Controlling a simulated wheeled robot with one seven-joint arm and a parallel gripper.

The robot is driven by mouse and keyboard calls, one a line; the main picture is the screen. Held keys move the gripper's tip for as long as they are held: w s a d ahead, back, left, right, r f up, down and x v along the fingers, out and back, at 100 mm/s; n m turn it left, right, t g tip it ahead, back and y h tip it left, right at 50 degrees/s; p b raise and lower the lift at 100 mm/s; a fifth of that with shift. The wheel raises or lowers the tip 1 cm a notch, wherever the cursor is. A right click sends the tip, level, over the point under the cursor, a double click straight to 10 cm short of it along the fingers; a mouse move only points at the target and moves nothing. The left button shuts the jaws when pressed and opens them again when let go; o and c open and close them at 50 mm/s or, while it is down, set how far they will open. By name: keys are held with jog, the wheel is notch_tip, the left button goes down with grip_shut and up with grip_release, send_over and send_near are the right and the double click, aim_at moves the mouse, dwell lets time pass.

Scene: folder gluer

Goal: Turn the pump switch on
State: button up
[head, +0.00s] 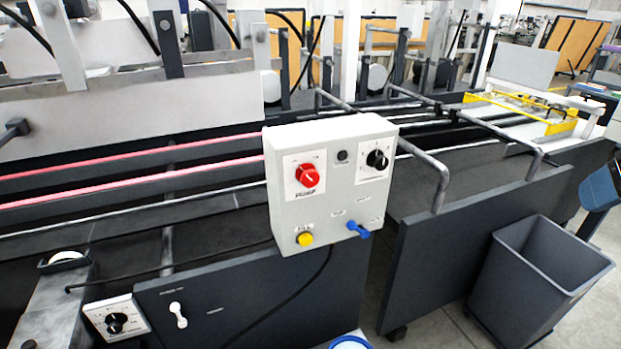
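A light grey control box (290,225) stands in the middle of the head view, in front of the folder gluer. A red rotary knob (307,176) sits on a white plate at its upper left. The lettering under the knob looks like "PUMP" but is small. A pale mark on the knob seems to point to the upper left; its exact setting is hard to read. The same box carries a black rotary knob (377,160), a small dark button (342,155), a yellow button (305,239) and a blue lever (358,230). My gripper is not in view.
A second black dial on a white plate (116,322) and a white toggle handle (178,315) are at lower left. Grey bent rails (440,180) rise right of the box. A dark grey bin (540,275) stands on the floor at right. A cable hangs below the box.

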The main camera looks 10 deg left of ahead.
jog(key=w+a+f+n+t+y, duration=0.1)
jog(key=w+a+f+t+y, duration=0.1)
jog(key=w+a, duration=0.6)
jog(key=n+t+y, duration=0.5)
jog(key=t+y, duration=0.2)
send_near(311, 179)
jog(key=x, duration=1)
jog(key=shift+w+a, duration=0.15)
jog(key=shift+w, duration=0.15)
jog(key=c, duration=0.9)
